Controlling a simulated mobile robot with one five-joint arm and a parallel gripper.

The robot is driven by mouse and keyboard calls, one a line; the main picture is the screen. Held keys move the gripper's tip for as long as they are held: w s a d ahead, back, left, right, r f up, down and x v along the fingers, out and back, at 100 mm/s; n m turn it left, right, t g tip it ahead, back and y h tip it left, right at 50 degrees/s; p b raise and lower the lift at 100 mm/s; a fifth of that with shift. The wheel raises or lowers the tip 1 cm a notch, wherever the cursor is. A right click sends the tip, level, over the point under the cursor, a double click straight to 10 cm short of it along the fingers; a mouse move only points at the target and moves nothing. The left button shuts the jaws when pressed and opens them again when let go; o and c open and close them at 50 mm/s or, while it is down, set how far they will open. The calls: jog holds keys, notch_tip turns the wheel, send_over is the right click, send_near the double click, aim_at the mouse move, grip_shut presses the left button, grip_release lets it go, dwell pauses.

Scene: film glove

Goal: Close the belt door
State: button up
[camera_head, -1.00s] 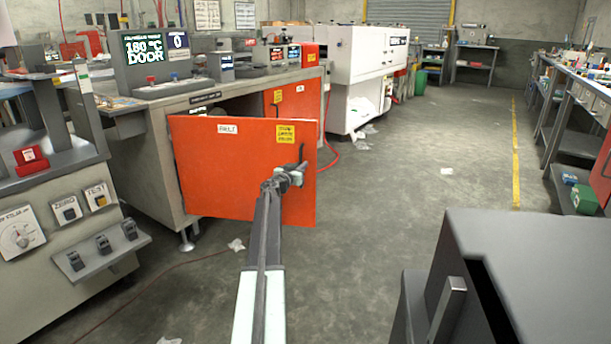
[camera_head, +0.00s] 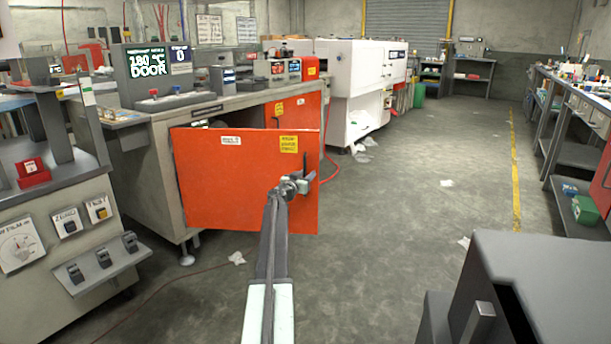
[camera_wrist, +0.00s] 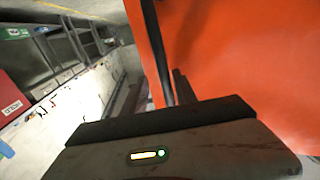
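The belt door (camera_head: 235,175) is an orange panel with a white label and a yellow sign. It stands open, swung out from the front of the grey machine (camera_head: 150,165), with a dark gap behind its top edge. A dark upright handle (camera_head: 305,160) is near its right edge. My gripper (camera_head: 301,186) is at the lower part of this handle, in front of the panel. In the wrist view the dark handle bar (camera_wrist: 158,50) rises behind the gripper body, beside the orange door (camera_wrist: 250,60).
A control stand (camera_head: 50,225) with buttons is at the left. A dark box-shaped unit (camera_head: 535,270) is at the lower right. A white machine (camera_head: 350,75) stands beyond the door. The grey floor (camera_head: 410,190) right of the door is mostly clear, with small scraps.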

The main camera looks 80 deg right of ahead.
jog(key=shift+w, duration=0.15)
jog(key=v, duration=0.7)
jog(key=shift+a, duration=0.4)
